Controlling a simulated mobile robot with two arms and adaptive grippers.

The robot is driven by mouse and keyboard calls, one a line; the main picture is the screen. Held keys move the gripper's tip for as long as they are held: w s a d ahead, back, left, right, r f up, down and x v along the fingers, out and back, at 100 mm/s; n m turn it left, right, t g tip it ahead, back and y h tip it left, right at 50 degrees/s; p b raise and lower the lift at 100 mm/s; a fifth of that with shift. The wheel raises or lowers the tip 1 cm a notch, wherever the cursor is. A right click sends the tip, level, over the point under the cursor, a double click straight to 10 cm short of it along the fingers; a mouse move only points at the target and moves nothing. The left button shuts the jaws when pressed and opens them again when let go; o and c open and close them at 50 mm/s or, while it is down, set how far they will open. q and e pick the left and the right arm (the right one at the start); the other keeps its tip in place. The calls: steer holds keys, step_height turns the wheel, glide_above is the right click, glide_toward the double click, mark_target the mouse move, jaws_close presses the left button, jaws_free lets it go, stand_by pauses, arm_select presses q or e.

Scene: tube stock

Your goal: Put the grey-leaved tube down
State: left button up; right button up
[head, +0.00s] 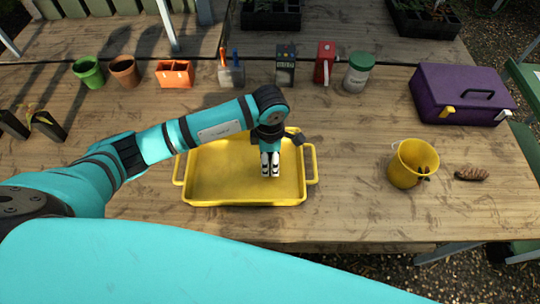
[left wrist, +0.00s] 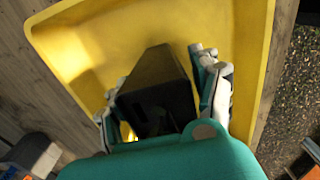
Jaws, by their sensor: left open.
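My left gripper (head: 270,172) points down over the yellow tray (head: 192,199), its white-tipped fingers a little apart. In the left wrist view my left gripper (left wrist: 165,90) is open, with a finger on each side of a dark, tapered shape. I cannot tell whether this shape is the tube or shadow, nor whether a finger touches it. No grey leaves show in either view. In the head view the gripper hides part of the tray, and the visible floor is bare. The tray's yellow wall also shows in the left wrist view (left wrist: 252,60). My right gripper is not in view.
A yellow bucket (head: 404,172) and a brown lump (head: 471,174) lie right of the tray. A purple toolbox (head: 450,105) stands behind them. Dark wedge-shaped things lie far left.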

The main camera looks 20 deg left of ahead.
arm_select(q)
steer(key=shift+r+p, duration=0.25)
steer(key=shift+p, duration=0.05)
steer(key=shift+w+r+b, duration=0.1)
steer(key=shift+r+b, duration=0.25)
steer(key=shift+r, duration=0.05)
step_height(320, 180, up, 10)
steer(key=b, duration=0.2)
steer(key=shift+f+b, duration=0.2)
steer(key=shift+b, duration=0.2)
steer(key=shift+r, duration=0.75)
